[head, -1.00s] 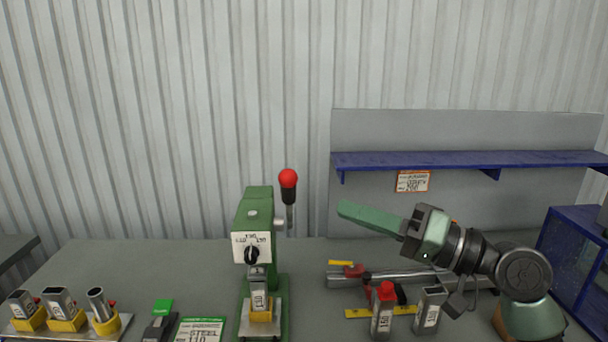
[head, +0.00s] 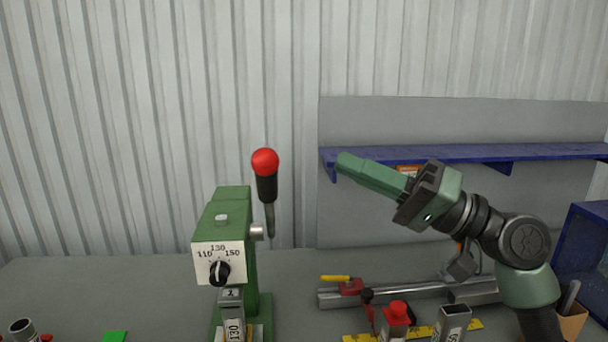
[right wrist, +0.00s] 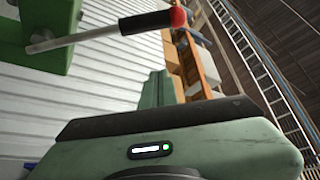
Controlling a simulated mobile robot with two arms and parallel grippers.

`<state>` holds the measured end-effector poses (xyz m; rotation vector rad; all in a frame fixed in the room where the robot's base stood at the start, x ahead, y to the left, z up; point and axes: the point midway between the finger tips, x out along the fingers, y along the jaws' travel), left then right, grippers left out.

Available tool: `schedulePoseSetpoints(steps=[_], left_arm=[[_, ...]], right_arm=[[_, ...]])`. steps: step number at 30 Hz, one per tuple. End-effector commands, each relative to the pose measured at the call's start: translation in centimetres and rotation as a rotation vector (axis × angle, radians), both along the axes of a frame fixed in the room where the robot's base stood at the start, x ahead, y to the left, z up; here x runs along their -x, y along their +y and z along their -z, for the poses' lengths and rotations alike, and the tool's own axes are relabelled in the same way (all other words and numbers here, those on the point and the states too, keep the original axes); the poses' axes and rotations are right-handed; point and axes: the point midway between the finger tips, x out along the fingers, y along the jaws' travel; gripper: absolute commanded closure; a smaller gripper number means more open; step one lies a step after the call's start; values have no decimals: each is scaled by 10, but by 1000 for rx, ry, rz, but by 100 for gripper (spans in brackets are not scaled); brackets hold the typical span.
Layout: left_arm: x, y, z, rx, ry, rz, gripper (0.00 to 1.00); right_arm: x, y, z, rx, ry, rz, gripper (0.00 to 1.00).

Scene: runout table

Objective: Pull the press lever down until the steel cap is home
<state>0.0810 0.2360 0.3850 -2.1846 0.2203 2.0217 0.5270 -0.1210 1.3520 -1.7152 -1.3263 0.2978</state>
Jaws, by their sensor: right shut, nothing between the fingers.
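The green press (head: 232,212) stands on the table left of centre, with a dial plate on its front. Its lever (head: 267,188) stands nearly upright, with a black grip and red ball on top. I cannot tell the steel cap apart from the grey metal at the tube's top. My right gripper (head: 350,164) is shut and empty, right of the red ball at about its height and apart from it. In the right wrist view the lever (right wrist: 90,36) shows beyond the gripper. My left gripper is out of view.
A blue shelf (head: 450,153) is behind my right arm. A metal rail (head: 400,292) with a red clamp, a yellow ruler (head: 472,325), a red-topped piece (head: 396,314) and an open tube (head: 453,322) lie at right. A tube end (head: 22,328) shows at lower left.

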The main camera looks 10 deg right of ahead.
Motion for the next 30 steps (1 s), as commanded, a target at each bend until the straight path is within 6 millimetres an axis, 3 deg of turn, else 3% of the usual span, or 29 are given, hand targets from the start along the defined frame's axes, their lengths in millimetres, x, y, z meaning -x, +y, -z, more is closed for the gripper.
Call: schedulePoseSetpoints(steps=[5, 16, 21, 30], left_arm=[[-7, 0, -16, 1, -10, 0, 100], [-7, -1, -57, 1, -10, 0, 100], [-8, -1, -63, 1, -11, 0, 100], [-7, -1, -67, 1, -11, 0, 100]], right_arm=[[-8, 19, -13, -1, -1, -4, 100], [-38, 87, -40, -1, -1, -4, 100], [-19, 89, -18, 1, 3, 0, 100], [-7, 92, -8, 0, -1, 0, 100]])
